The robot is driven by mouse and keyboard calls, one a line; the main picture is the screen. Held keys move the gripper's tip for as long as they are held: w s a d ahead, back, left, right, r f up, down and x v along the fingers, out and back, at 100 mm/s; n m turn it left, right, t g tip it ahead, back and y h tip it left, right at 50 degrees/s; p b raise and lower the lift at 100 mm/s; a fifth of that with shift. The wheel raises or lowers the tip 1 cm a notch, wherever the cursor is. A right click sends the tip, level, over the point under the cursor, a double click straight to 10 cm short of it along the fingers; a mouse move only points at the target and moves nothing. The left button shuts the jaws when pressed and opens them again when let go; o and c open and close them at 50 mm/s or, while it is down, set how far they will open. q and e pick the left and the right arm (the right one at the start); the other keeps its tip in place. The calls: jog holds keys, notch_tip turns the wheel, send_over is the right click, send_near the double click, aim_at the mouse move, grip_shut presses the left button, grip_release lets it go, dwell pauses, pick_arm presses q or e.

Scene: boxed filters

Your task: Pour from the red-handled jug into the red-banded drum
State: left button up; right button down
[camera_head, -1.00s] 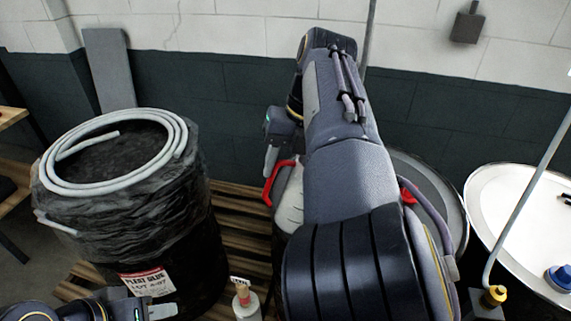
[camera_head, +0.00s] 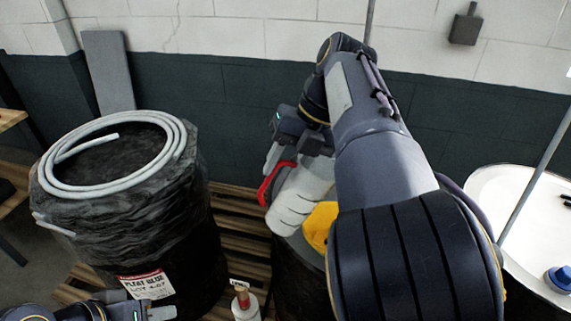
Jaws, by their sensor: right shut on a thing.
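The white jug (camera_head: 301,197) has a red handle (camera_head: 272,184) and appears tilted, in the middle of the head view. My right gripper (camera_head: 284,158) is shut on the jug at its handle side; the exact contact is partly hidden. A yellow piece (camera_head: 317,226) shows just below the jug, partly behind my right arm; I cannot tell whether they touch. A dark drum (camera_head: 290,275) stands below them, mostly hidden, and no red band shows on it. My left gripper (camera_head: 160,313) is at the bottom left edge, away from the jug; its opening is unclear.
A black wrapped drum (camera_head: 165,235) with a coiled grey hose (camera_head: 60,187) on top stands at left on a wooden pallet (camera_head: 236,220). A white-topped drum (camera_head: 500,195) with a blue cap (camera_head: 558,279) is at right.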

aim_at(289, 179)
jog(key=shift+d+y, duration=0.3)
jog(key=shift+y, duration=0.6)
jog(key=shift+w+d+f+g+y, duration=0.15)
jog(key=shift+d+y, duration=0.15)
jog(key=shift+y, duration=0.25)
jog(key=shift+s+d+f+g+y, duration=0.15)
jog(key=shift+d+y, duration=0.1)
jog(key=shift+y, duration=0.3)
dwell(1.2)
jog(key=shift+w+d+f+y, duration=0.1)
jog(key=shift+d+f+y, duration=0.25)
jog(key=shift+y, duration=0.25)
jog(key=shift+w+d+f+y, duration=0.1)
jog(key=shift+d+f+y, duration=0.1)
jog(key=shift+d+y, duration=0.3)
dwell(1.4)
jog(key=shift+d+f+y, duration=0.4)
jog(key=shift+f+y, duration=0.15)
jog(key=shift+y, duration=0.25)
dwell(1.4)
